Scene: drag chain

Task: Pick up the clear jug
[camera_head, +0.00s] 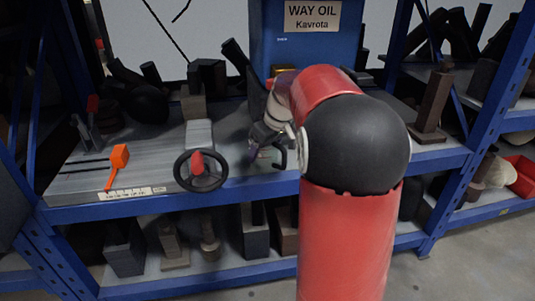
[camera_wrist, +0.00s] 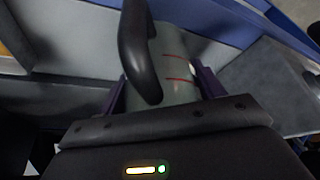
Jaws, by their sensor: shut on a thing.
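The clear jug (camera_wrist: 178,62) fills the middle of the wrist view. It looks grey-green and see-through, with red level lines on its side and a black handle (camera_wrist: 134,50). My gripper (camera_wrist: 163,88) has purple fingers on either side of the jug's body and is shut on it. In the head view my gripper (camera_head: 265,148) is at the front of the shelf, left of my red arm. The jug is mostly hidden there, and I cannot tell if it touches the shelf.
The blue shelf rack (camera_head: 120,212) holds a black handwheel with a red knob (camera_head: 201,171) and an orange tool (camera_head: 118,162) left of my gripper. A blue WAY OIL container (camera_head: 310,52) stands behind. Dark parts crowd the lower shelf.

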